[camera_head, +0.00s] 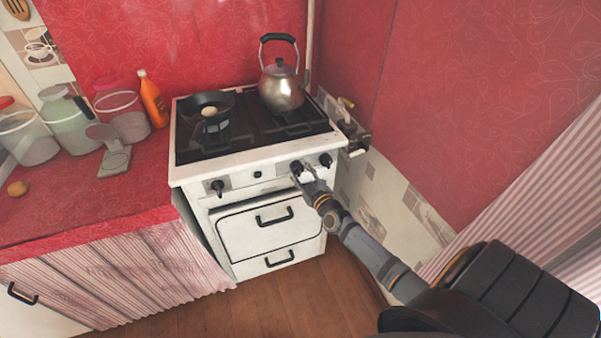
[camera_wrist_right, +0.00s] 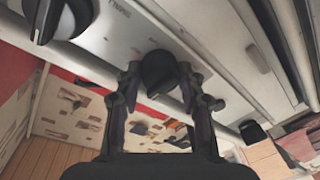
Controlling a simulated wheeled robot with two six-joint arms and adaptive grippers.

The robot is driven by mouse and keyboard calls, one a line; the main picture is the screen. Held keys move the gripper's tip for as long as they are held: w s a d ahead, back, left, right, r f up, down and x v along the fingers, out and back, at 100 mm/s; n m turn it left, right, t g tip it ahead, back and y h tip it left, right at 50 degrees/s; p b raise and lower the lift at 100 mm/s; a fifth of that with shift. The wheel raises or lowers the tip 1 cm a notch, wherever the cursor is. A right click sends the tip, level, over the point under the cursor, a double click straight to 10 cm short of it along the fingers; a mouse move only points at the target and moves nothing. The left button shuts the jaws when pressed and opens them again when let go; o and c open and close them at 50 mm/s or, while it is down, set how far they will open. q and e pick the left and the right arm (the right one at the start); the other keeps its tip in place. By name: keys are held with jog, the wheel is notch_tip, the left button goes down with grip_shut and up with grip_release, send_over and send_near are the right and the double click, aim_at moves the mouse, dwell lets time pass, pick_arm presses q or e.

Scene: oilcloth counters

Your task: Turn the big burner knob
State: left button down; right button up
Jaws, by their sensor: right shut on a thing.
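The white stove (camera_head: 263,203) has black knobs along its front panel. My right gripper (camera_head: 303,174) is at the panel, right of its middle, with its fingers around a black knob (camera_head: 296,167). In the right wrist view this knob (camera_wrist_right: 157,70) sits between the two fingertips (camera_wrist_right: 160,84), and the gripper is shut on it. Another black knob (camera_head: 325,160) is just to the right, and one more knob (camera_head: 218,187) is at the panel's left. I cannot tell from marks which burner each knob serves. My left gripper is not in view.
A metal kettle (camera_head: 281,88) and a dark pan (camera_head: 206,105) stand on the stove top. An oven door handle (camera_head: 274,216) juts out below the panel. A red counter (camera_head: 80,192) with jars and an orange bottle (camera_head: 153,100) is to the left. The wooden floor is clear.

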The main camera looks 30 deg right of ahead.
jog(key=m, duration=0.2)
jog(key=shift+f+m, duration=0.1)
jog(key=shift+m, duration=0.2)
jog(key=m, duration=0.3)
jog(key=shift+m+h+b, duration=0.3)
jog(key=shift+m+b, duration=0.05)
jog(key=shift+m, duration=0.05)
jog(key=m+h, duration=0.1)
jog(key=m, duration=0.6)
jog(key=shift+a+t, duration=0.15)
jog(key=shift+t, duration=0.25)
jog(key=m+h+p, duration=0.1)
jog(key=m, duration=0.6)
jog(key=shift+a, duration=0.1)
jog(key=m+g+h+p, duration=0.1)
jog(key=m, duration=0.6)
jog(key=shift+w+a+m, duration=0.1)
jog(key=shift+m, duration=0.3)
jog(key=shift+h, duration=0.3)
jog(key=o, duration=0.9)
